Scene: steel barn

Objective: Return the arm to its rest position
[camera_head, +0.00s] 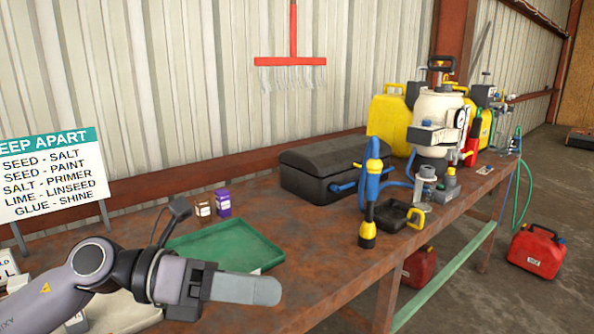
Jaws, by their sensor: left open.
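My left arm comes in from the lower left of the head view, and its gripper (240,290) reaches to the right above the near part of the rusty workbench (330,240). The gripper is seen from the side, with one grey finger showing clearly and the other mostly hidden behind it. I see nothing held in it. It is in front of the green tray (215,238) and overlaps its near edge in the picture. My right gripper is not in view.
A small brown box (202,206) and a purple box (224,204) stand behind the tray. A black toolbox (325,170), a blue-and-yellow flashlight (369,205) and a white sprayer (437,115) stand farther right. A sign (50,172) stands left. A red can (537,250) is on the floor.

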